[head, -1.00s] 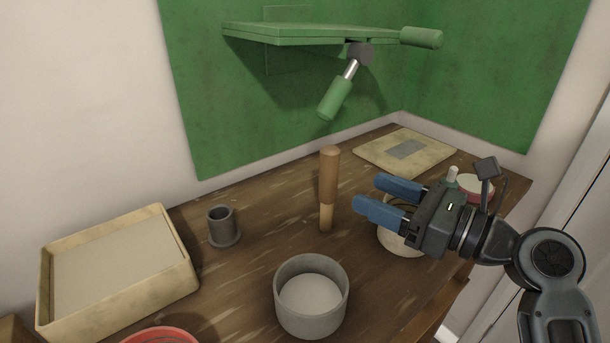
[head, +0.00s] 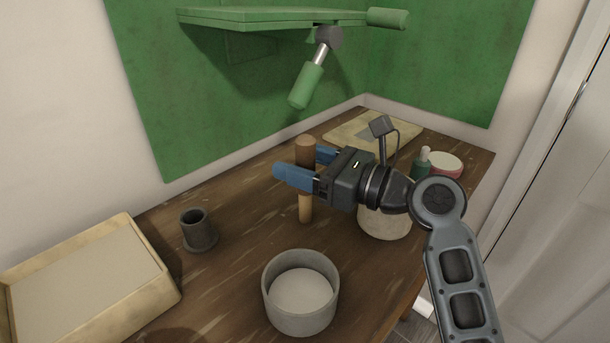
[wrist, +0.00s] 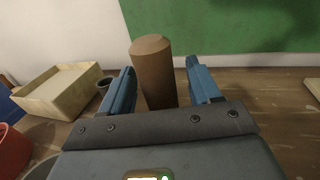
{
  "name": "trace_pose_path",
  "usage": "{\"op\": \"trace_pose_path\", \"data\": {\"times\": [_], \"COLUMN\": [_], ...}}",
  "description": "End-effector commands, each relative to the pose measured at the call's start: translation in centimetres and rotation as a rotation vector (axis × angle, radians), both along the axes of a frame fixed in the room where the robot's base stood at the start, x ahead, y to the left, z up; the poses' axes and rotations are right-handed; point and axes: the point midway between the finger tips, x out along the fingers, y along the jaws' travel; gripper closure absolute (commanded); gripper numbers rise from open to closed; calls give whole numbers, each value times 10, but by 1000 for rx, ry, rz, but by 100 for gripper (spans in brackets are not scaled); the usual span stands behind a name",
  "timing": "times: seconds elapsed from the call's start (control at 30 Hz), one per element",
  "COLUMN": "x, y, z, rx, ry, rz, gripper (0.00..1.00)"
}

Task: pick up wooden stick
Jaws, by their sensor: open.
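The wooden stick (head: 305,206) stands upright on the brown table, with a darker upper part and a lighter lower part. My gripper (head: 308,165) is open around its upper part, with one blue finger in front of it and one behind. In the wrist view the stick (wrist: 155,75) stands between the two blue fingers of my gripper (wrist: 163,92), nearer the left finger. A gap shows on the right side. The near finger hides part of the stick in the head view.
A grey round bowl (head: 301,322) stands in front, and a dark small cup (head: 197,232) and a shallow box (head: 150,300) are to the left. A pale pot (head: 385,224) is below my wrist. A green shelf (head: 250,16) with a hanging handle (head: 307,84) is above.

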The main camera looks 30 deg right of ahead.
Motion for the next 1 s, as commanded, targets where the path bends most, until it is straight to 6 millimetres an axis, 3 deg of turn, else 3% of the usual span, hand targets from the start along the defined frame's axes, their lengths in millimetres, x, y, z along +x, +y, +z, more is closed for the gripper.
{"op": "trace_pose_path", "data": {"times": [0.37,0.9,1.0], "x": [10,10,10], "y": [6,6,6], "z": [0,0,0], "rx": [-1,-1,-1], "ry": [0,1,1], "rz": [0,0,0], "gripper": [38,90,94]}}
